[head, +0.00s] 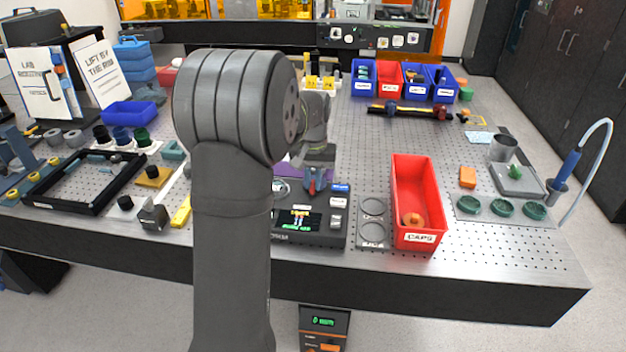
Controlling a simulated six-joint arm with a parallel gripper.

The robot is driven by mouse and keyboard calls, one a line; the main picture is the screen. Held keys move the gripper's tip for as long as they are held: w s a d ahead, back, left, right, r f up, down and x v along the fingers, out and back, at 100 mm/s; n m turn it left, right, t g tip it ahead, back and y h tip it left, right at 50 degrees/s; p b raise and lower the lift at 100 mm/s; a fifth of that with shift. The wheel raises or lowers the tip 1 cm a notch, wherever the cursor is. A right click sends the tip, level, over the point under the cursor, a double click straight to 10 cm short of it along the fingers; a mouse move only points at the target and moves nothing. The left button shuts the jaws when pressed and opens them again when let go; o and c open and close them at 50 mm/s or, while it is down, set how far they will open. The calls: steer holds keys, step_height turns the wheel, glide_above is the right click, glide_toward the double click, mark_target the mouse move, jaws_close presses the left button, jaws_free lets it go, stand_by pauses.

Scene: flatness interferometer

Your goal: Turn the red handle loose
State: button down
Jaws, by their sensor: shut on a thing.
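My gripper (316,160) is partly hidden behind my own large arm link. It points down over the dark instrument (325,238) near the front edge of the table. It is shut on the red handle (312,180), a small red piece showing just below the jaws. Blue parts show beside the red. The exact grip and the turn angle of the handle are too small to tell. The instrument has a lit screen with green and yellow marks. Its left side is hidden by my arm.
A red bin marked CAPS (428,190) stands right of the instrument, beyond a grey plate with two round recesses (372,222). Green round pieces (502,207) lie farther right. A black frame (75,208) lies left. Blue and red bins (415,95) stand at the back.

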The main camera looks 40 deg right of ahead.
mark_target(313, 184)
steer(key=c, duration=1.5)
jaws_free()
steer(key=shift+o, duration=0.2)
steer(key=shift+r, duration=0.1)
step_height(313, 184, up, 17)
step_height(313, 184, down, 17)
steer(key=shift+f, duration=0.15)
